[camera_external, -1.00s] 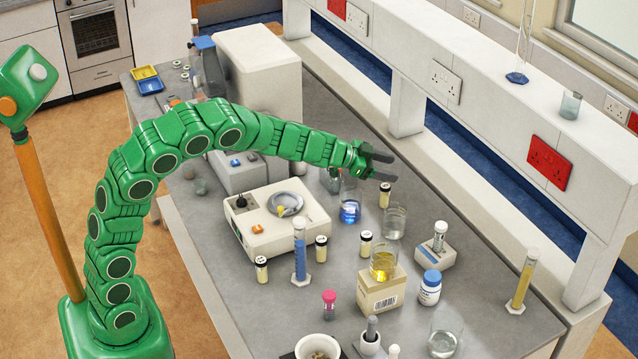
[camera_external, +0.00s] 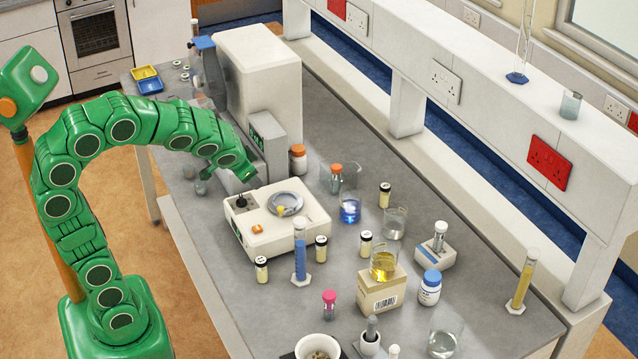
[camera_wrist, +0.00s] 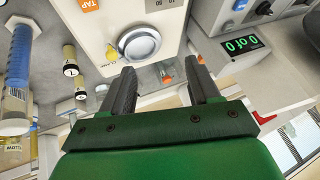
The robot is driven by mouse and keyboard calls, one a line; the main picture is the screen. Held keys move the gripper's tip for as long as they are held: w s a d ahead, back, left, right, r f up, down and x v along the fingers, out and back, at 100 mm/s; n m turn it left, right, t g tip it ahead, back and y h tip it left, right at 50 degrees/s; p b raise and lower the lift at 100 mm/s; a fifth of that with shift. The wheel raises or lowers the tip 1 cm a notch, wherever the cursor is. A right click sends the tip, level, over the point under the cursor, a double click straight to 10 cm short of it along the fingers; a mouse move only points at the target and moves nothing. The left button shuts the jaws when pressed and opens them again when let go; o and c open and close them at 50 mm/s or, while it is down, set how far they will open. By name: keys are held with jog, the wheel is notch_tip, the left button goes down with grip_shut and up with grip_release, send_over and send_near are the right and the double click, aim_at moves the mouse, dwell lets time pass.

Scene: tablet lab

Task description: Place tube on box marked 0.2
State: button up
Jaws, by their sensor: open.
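Several small cream tubes with black caps stand on the bench, at the front left (camera_external: 261,269), middle (camera_external: 321,249), right (camera_external: 366,243) and back right (camera_external: 384,195). Two labelled tubes also show at left in the wrist view (camera_wrist: 69,58). A small pale box (camera_external: 435,252) at the right holds a capped tube upright. A cardboard box (camera_external: 378,296) bears a beaker of yellow liquid. I cannot read a 0.2 mark on any box. My gripper (camera_wrist: 163,88) is open and empty; in the external view its end is behind the white dial unit, with its fingers hard to make out.
The white dial unit (camera_external: 262,238) and a grey instrument with a green display (camera_wrist: 241,45) are close to my gripper. Glassware crowds the bench: a blue-liquid beaker (camera_external: 350,211), a blue cylinder (camera_external: 300,262) and a yellow cylinder (camera_external: 522,282). The bench's front left is clear.

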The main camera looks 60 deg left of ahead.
jog(key=s+d+f+g+h, duration=0.1)
jog(key=s+d, duration=0.3)
jog(key=s, duration=0.5)
jog(key=s+d+f+m+g+h, duration=0.1)
jog(key=s+d+f+g, duration=0.1)
jog(key=s, duration=0.8)
jog(key=s+d+f+g+h, duration=0.2)
jog(key=s+d+g, duration=0.2)
jog(key=s, duration=0.5)
jog(key=shift+s+d, duration=0.3)
jog(key=shift+d, duration=0.5)
jog(key=shift+f, duration=0.1)
